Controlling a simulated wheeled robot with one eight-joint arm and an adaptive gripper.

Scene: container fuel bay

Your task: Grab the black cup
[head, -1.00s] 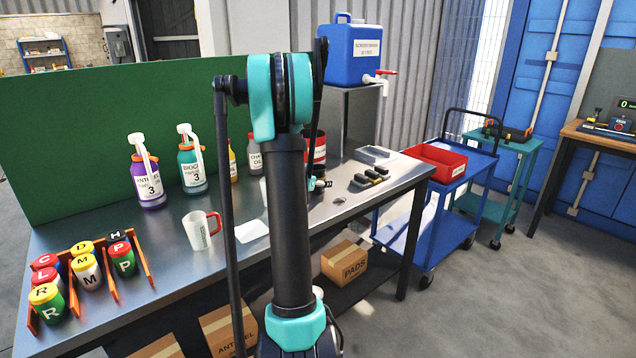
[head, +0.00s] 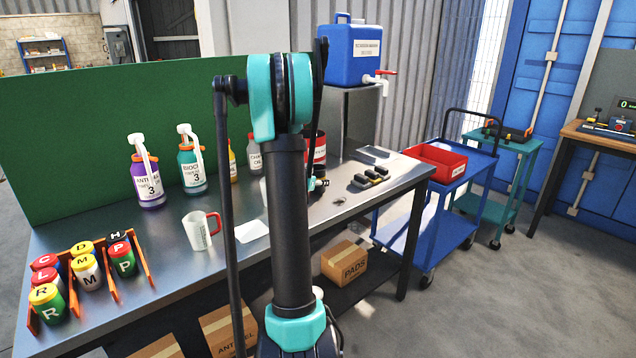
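A black cup (head: 118,237) marked H stands in the far right of the orange-divided rack (head: 142,262) on the left of the metal workbench. Only its top part shows, behind the red-and-green cup marked P (head: 123,260). My arm stands upright across the middle of the view, to the right of the rack and well apart from it. My gripper is mostly or wholly hidden behind the arm. A small dark and teal part beside the arm may belong to it, but its fingers do not show. No contact with the black cup is visible.
Other lettered cups fill the rack. A clear jug with a red handle (head: 202,231) stands right of the rack, near a white sheet (head: 251,231). Purple (head: 148,180) and teal (head: 192,168) pump bottles stand behind, before a green panel (head: 60,150). Bare bench lies around the jug.

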